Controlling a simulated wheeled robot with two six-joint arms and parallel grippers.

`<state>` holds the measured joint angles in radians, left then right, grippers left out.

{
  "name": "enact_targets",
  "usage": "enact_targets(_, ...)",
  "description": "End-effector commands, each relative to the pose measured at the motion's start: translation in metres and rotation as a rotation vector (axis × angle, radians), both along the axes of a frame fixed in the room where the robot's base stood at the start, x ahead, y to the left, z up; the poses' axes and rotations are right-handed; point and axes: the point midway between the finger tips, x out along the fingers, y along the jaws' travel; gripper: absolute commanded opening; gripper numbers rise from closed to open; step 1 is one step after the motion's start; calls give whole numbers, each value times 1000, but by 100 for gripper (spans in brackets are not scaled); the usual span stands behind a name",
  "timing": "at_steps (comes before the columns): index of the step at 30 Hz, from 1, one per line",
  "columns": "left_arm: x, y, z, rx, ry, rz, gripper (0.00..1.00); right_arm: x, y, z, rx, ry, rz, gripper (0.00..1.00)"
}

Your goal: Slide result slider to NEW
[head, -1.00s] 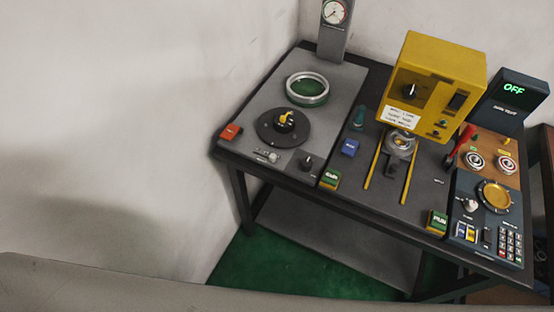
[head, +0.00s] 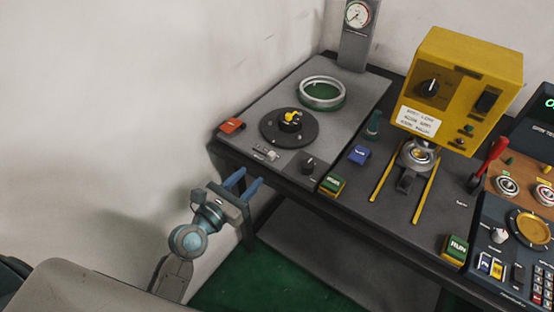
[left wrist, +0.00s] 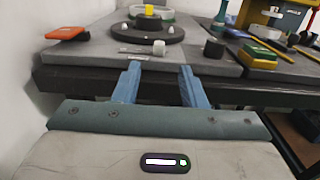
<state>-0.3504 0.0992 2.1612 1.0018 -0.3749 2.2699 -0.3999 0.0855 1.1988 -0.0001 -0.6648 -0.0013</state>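A small light slider plate (head: 266,153) lies at the front of the grey left-hand panel, below the black round dial; I take it to be the result slider. Its lettering and the knob's position are too small to read. In the left wrist view the slider plate (left wrist: 136,50) lies just beyond the fingertips. My left gripper (head: 247,182) is in front of the table's front edge, below and short of the slider. Its two blue fingers (left wrist: 160,75) are apart, with nothing between them. My right gripper is not in view.
Near the slider are an orange-red button (head: 232,125), a black dial with a yellow knob (head: 290,127), a small black knob (head: 309,164) and a green button (head: 332,184). A yellow machine (head: 458,90) stands to the right. The table's dark front edge (left wrist: 230,92) is close to the fingers.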

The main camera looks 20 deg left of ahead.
Motion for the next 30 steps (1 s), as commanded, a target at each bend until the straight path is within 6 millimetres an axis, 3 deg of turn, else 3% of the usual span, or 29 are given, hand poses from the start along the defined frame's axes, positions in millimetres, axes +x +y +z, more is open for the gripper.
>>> enact_targets(18, 89, -32, 2, -3, -1, 1, 38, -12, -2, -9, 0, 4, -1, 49)
enact_targets(30, 100, -36, 1, -1, -1, 1, 38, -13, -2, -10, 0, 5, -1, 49)
